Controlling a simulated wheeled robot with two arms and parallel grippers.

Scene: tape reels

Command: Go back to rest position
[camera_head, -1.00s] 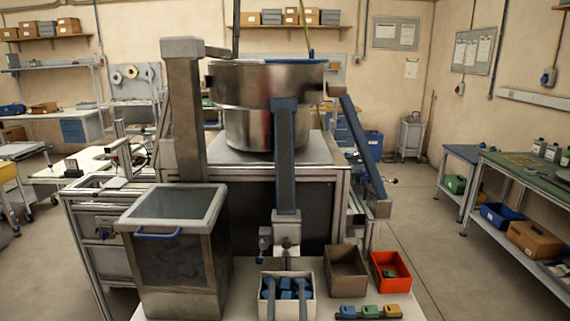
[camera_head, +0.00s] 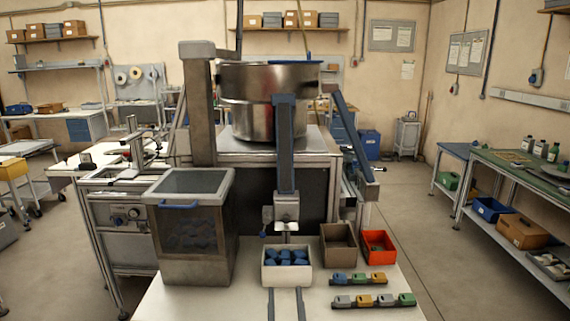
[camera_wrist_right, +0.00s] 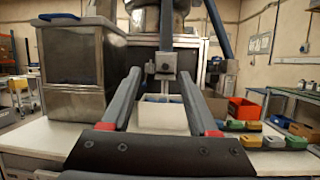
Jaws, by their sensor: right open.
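My right gripper (camera_head: 285,291) is at the bottom middle of the head view. Its two long grey fingers are apart and nothing is between them. It points at the front of a white box (camera_head: 287,281) holding several blue pieces. The right wrist view shows the open gripper (camera_wrist_right: 161,82) with the white box (camera_wrist_right: 162,118) beyond and between the fingers. My left gripper does not show in any view.
A grey bin with a glass lid (camera_head: 190,183) stands left of the white box. A brown box (camera_head: 339,245) and a red box (camera_head: 378,246) stand right. Small coloured blocks lie in two rows (camera_head: 373,301) on the white table (camera_head: 230,302). A metal bowl feeder (camera_head: 268,80) rises behind.

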